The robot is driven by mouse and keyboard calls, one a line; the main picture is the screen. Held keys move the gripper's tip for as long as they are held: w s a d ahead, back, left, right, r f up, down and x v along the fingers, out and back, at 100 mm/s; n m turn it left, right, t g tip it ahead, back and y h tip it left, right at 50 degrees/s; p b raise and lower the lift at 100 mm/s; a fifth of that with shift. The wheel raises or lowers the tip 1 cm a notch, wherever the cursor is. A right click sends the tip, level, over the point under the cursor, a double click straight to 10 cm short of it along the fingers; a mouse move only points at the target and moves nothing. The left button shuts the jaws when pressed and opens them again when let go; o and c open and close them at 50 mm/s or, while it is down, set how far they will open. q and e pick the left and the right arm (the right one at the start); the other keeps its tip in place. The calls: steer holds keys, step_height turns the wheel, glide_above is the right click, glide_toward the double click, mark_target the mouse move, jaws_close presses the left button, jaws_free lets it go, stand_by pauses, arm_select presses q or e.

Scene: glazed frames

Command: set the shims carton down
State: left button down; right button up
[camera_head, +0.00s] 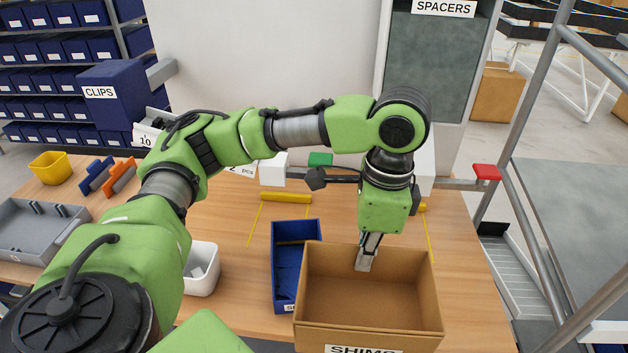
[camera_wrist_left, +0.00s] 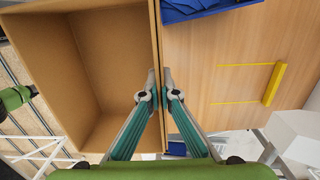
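The shims carton (camera_head: 320,262) is an open brown box with a SHIMS label on its front, at the front right of the table in the head view. Its inside looks empty. My left gripper (camera_head: 363,265) reaches down at its far wall. In the left wrist view the fingertips (camera_wrist_left: 160,88) sit on either side of the carton's wall (camera_wrist_left: 156,45), closed on it, one inside and one outside. I cannot tell whether the carton's base touches the table. My right gripper is not in view.
A blue bin (camera_head: 282,232) stands close to the carton's left, with a white tub (camera_head: 203,268) further left. Yellow lines and a yellow bar (camera_head: 286,197) mark bare wood (camera_head: 335,220) behind. A grey tray (camera_head: 35,228) is at far left. A metal frame (camera_head: 535,130) rises at right.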

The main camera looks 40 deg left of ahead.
arm_select(q)
steer(key=w+f+p, duration=0.1)
steer(key=w+f, duration=0.3)
steer(key=w+a+f+p, duration=0.1)
steer(key=w+f+p, duration=0.1)
steer(key=w+f, duration=0.2)
steer(key=w+a+f+p, duration=0.1)
steer(key=w+f, duration=0.3)
steer(key=w, duration=0.2)
steer(key=shift+w+f+p, duration=0.1)
steer(key=shift+f+p, duration=0.1)
steer(key=shift+p, duration=0.2)
steer(key=shift+d+f, duration=0.1)
steer(key=shift+f, duration=0.2)
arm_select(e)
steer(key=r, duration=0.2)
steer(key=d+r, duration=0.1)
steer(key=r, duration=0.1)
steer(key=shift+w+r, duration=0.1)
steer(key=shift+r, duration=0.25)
arm_select(q)
steer(key=shift+f, duration=0.15)
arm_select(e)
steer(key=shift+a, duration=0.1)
arm_select(q)
steer(key=c, duration=2.3)
jaws_free()
